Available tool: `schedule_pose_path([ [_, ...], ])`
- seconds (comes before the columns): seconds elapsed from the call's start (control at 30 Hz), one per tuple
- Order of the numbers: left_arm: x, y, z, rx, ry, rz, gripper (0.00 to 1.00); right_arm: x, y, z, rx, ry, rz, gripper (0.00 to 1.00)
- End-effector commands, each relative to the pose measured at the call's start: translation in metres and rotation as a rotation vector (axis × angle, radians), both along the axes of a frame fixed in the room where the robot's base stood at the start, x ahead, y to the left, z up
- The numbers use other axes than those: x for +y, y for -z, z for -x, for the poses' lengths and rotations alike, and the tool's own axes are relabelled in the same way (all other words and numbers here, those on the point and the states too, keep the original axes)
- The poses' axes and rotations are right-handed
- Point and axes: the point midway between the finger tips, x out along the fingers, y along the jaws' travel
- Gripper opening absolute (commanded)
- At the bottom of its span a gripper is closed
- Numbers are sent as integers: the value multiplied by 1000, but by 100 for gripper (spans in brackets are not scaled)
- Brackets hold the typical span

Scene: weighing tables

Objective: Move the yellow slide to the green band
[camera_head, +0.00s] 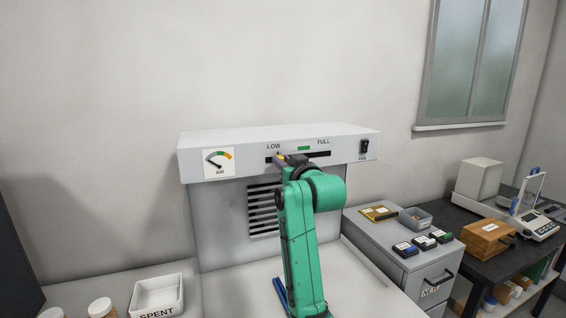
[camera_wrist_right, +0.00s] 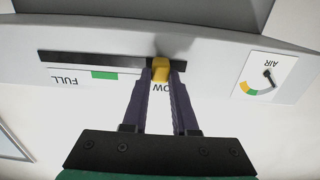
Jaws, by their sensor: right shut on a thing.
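The yellow slide (camera_wrist_right: 160,69) sits in the dark slot (camera_wrist_right: 92,59) near the LOW end. In the right wrist view my right gripper (camera_wrist_right: 160,77) is shut on it, with one finger on each side. In the head view the right gripper (camera_head: 280,158) reaches the slot, and the arm hides part of the panel; a bit of yellow shows there. The green band (camera_head: 304,148) is above the slot, to the right of the slide in the head view and nearer FULL. It also shows in the right wrist view (camera_wrist_right: 104,75). My left gripper is not in view.
The grey hood (camera_head: 360,133) carries an AIR dial (camera_head: 219,161) at left and a black switch (camera_head: 364,147) at right. A white SPENT tray (camera_head: 158,295) stands at lower left. A drawer cabinet (camera_head: 390,264) with small boxes stands at right.

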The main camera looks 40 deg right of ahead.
Motion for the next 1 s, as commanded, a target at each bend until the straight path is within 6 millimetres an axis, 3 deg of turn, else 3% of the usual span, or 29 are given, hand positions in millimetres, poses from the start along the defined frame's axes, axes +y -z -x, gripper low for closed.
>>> schedule_pose_path([
  [0.4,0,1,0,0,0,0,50,-72,0,25,1,3,2,0],
  [0.73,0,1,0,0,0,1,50,-76,0,27,-1,0,0,0],
  [0.77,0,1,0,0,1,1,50,-76,0,27,-1,0,0,30],
  [0.83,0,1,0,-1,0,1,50,-76,0,26,-1,0,0,57],
  [1.0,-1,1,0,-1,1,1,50,-76,0,26,-1,0,0,57],
])
